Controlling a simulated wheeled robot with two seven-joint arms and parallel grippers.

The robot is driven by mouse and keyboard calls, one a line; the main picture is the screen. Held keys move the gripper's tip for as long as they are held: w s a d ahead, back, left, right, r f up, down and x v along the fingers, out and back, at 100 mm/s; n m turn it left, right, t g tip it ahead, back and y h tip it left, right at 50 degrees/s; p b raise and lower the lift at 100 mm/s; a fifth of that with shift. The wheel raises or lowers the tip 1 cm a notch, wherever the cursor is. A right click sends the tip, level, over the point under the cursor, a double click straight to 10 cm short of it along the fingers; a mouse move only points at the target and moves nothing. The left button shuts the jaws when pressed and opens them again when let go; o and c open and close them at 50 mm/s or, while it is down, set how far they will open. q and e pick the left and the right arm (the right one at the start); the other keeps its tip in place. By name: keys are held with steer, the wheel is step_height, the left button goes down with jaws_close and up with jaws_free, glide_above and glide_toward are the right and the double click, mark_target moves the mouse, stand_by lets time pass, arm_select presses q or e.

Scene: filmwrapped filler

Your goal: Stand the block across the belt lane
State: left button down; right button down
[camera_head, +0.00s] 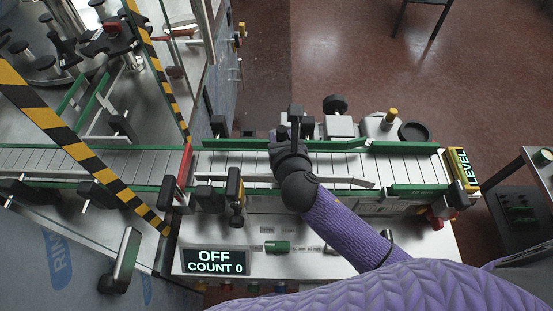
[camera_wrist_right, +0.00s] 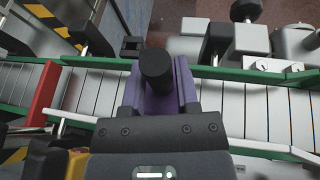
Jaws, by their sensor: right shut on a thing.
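My right gripper (camera_head: 294,128) is over the belt lane (camera_head: 235,165), near its far green rail. The slatted belt also shows on both sides of the gripper in the wrist view (camera_wrist_right: 240,105). No other block stands on the visible lane. My left gripper is out of view.
A red bar (camera_head: 184,163) crosses the lane on the left, beside striped posts (camera_head: 160,60). A display (camera_head: 215,262) reads OFF, COUNT 0. Black knobs and grey fittings (camera_head: 341,126) line the far rail.

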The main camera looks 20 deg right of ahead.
step_height(320, 180, down, 4)
steer(key=shift+f+b, duration=0.1)
steer(key=shift+b, duration=0.65)
steer(key=shift+f, duration=0.2)
steer(key=shift+c, duration=1.8)
jaws_free()
steer(key=shift+r, duration=0.3)
steer(key=p+v, duration=0.2)
steer(key=v, duration=1)
steer(key=shift+f, duration=0.1)
